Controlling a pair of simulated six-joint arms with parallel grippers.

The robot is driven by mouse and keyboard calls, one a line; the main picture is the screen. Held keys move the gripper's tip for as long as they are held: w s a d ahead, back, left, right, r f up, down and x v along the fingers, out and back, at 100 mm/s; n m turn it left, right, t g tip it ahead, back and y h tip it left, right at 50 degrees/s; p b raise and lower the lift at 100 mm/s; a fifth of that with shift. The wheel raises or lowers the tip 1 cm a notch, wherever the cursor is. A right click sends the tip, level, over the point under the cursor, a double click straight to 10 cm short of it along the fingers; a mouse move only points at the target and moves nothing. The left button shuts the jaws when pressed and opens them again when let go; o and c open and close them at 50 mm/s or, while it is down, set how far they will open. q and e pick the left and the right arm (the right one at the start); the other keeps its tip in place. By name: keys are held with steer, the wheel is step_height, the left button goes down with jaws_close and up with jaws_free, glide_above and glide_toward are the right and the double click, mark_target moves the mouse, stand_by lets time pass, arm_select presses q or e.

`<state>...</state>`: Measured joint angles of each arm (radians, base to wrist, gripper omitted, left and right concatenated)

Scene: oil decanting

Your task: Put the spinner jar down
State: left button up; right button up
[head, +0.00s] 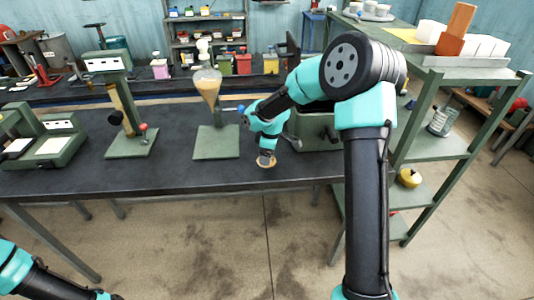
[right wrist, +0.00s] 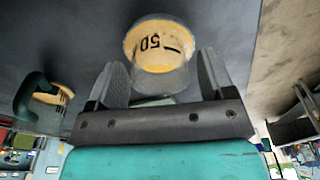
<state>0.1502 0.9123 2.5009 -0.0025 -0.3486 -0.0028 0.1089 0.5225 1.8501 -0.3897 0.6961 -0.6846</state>
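In the head view the jar (head: 266,162) shows small at the front edge of the dark bench (head: 190,178), below my right gripper (head: 266,155). I cannot tell whether its base touches the bench. My left arm shows at the lower left of the head view, its gripper out of the picture.
A funnel of amber liquid (head: 207,85) stands on a green stand (head: 216,143) left of the jar. A green press (head: 130,143) and a green box-like device (head: 55,145) stand farther left. A green shelf rack (head: 440,155) is at right. The bench's front-left strip is clear.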

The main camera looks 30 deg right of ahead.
steer(key=shift+o, duration=0.4)
steer(key=shift+r, duration=0.1)
step_height(320, 180, up, 12)
steer(key=s+d, duration=0.1)
stand_by(0.6)
